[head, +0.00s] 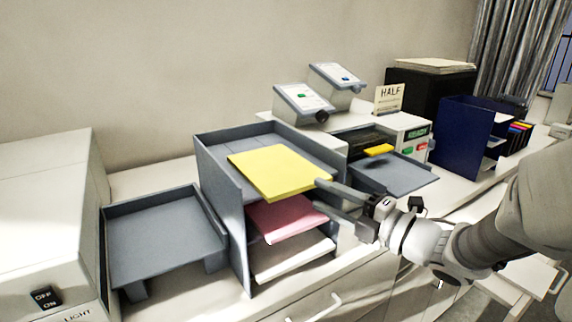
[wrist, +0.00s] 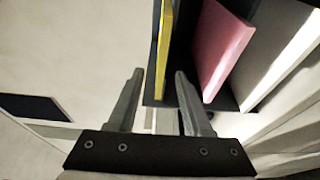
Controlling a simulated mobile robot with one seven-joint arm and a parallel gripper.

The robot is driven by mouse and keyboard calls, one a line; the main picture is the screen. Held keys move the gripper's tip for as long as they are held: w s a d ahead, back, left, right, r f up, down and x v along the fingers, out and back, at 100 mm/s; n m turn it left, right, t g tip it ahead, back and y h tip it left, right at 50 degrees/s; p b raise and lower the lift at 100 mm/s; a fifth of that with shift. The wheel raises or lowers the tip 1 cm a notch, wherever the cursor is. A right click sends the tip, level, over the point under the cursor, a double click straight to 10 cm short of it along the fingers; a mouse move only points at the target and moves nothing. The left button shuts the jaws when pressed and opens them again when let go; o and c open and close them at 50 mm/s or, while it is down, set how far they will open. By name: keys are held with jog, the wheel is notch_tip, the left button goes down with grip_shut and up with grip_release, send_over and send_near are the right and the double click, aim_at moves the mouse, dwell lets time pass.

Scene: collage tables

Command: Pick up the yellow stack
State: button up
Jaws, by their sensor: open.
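The yellow stack (head: 280,172) lies on the top level of a grey tiered tray (head: 236,222), its front edge jutting out to the right. My gripper (head: 318,194) is open at that front corner, with one finger near the stack's edge and the other lower. In the wrist view, the yellow stack (wrist: 163,55) shows as a thin edge beyond my open gripper (wrist: 158,75), ahead of the left finger. The space between the fingertips looks empty. I cannot tell whether a finger touches the stack.
A pink stack (head: 285,219) and a white stack (head: 290,257) lie on the levels below. An empty grey tray (head: 165,240) stands left. A machine with a grey tray (head: 395,175) stands right, and a blue organizer (head: 465,135) farther right. A drawer handle (head: 325,308) protrudes below.

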aim_at(307, 188)
jog(key=shift+w+p+x, duration=0.2)
jog(key=shift+p+x, duration=0.55)
jog(key=shift+x, duration=3.15)
jog(key=shift+d+f, duration=0.1)
jog(key=shift+d, duration=0.1)
grip_shut()
